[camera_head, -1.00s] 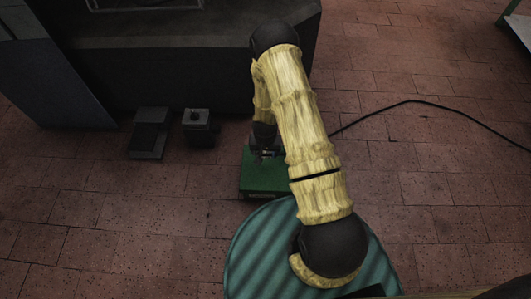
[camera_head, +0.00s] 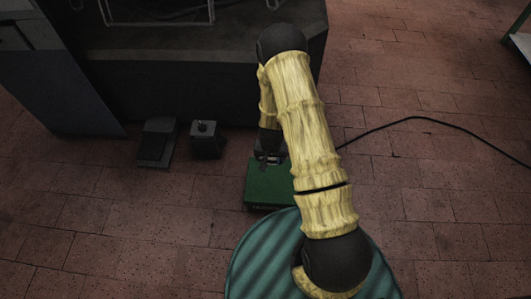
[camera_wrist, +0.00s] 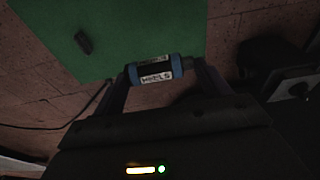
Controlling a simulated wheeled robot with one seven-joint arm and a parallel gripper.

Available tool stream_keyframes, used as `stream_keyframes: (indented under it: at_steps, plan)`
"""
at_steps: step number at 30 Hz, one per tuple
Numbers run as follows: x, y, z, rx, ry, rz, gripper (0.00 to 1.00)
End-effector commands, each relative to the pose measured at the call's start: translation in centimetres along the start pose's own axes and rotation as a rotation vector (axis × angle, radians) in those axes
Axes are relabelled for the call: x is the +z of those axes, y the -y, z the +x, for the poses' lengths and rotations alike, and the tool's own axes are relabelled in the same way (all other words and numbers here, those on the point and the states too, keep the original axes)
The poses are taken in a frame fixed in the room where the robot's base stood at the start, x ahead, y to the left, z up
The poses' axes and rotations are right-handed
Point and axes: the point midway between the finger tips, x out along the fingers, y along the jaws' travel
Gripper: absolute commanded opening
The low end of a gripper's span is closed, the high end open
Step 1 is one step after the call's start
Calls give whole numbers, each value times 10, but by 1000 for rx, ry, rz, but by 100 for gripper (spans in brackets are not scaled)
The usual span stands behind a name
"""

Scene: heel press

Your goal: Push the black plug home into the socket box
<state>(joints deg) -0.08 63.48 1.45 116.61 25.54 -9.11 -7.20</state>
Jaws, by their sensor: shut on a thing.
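My gripper (camera_head: 269,158) is at the far edge of a green box (camera_head: 267,187) on the floor. In the wrist view my gripper (camera_wrist: 159,73) is shut on a small dark labelled piece (camera_wrist: 156,76). Its white label seems to read HEELS, and blue shows at both ends against the fingers. The green top (camera_wrist: 140,35) fills the upper part of that view, with a small dark object or slot (camera_wrist: 83,42) on it. I cannot make out a plug or socket for certain. My arm hides part of the green box.
A black cable (camera_head: 420,118) runs across the brick floor and passes behind my arm. A dark pedal-like block (camera_head: 157,143) and a small box with a knob (camera_head: 205,139) stand left of the gripper. A large dark machine (camera_head: 190,80) stands behind. The right floor is mostly clear.

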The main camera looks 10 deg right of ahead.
Motion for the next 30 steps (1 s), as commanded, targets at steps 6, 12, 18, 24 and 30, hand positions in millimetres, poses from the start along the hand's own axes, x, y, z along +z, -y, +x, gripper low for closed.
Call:
stream_keyframes:
  at_steps: [6,12,18,24,30]
  plan:
    - [-22,6,-62,-23,-9,-65,56]
    - [-46,11,-155,-45,-10,-175,56]
    - [-59,9,-232,-48,-7,-273,56]
    - [-60,7,-253,-45,0,-307,56]
    - [-60,7,-251,-45,0,-307,56]
